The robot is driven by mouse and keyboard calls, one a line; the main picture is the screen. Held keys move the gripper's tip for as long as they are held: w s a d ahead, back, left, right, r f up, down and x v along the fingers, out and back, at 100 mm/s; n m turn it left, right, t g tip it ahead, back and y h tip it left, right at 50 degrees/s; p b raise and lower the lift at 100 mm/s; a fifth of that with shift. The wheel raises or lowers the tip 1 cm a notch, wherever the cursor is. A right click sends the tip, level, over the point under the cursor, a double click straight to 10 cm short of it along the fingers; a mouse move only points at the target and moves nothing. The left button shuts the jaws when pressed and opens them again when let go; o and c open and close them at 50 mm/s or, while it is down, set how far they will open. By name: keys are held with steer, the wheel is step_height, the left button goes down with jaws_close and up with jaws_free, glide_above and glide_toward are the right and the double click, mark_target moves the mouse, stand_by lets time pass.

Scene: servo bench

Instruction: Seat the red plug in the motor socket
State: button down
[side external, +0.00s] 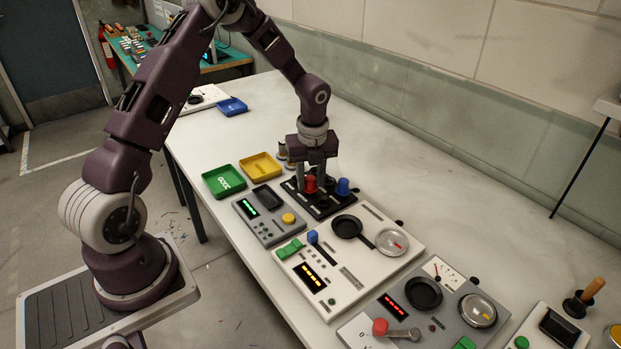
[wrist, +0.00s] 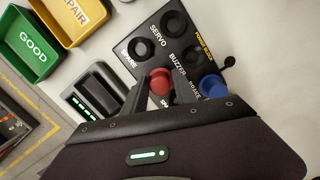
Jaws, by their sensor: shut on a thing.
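The red plug (side external: 310,184) is between the fingers of my gripper (side external: 316,178), which is shut on it over the black socket block (side external: 301,202). In the wrist view the red plug (wrist: 160,80) shows between the two fingertips (wrist: 158,92). The block (wrist: 157,36) has round dark sockets with white labels that include SERVO, SPARE and BUZZER. I cannot read a label saying motor. The blue plug (wrist: 212,85) stands on the block to the right of the gripper. The plug's lower end is hidden, so I cannot tell whether it is in a socket.
Green (side external: 224,181) and yellow (side external: 259,166) trays, marked GOOD and REPAIR, lie left of the block. A grey panel (side external: 268,219) with a green display is close in front. White (side external: 350,270) and grey panels with pans and knobs fill the near bench.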

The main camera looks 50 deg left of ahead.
steer(key=c, duration=0.9)
jaws_free()
steer(key=shift+s+d+r, duration=0.1)
steer(key=shift+d+r, duration=0.05)
steer(key=shift+r, duration=1.1)
steer(key=shift+d+r, duration=0.15)
steer(key=shift+r, duration=1.05)
steer(key=shift+r, duration=2)
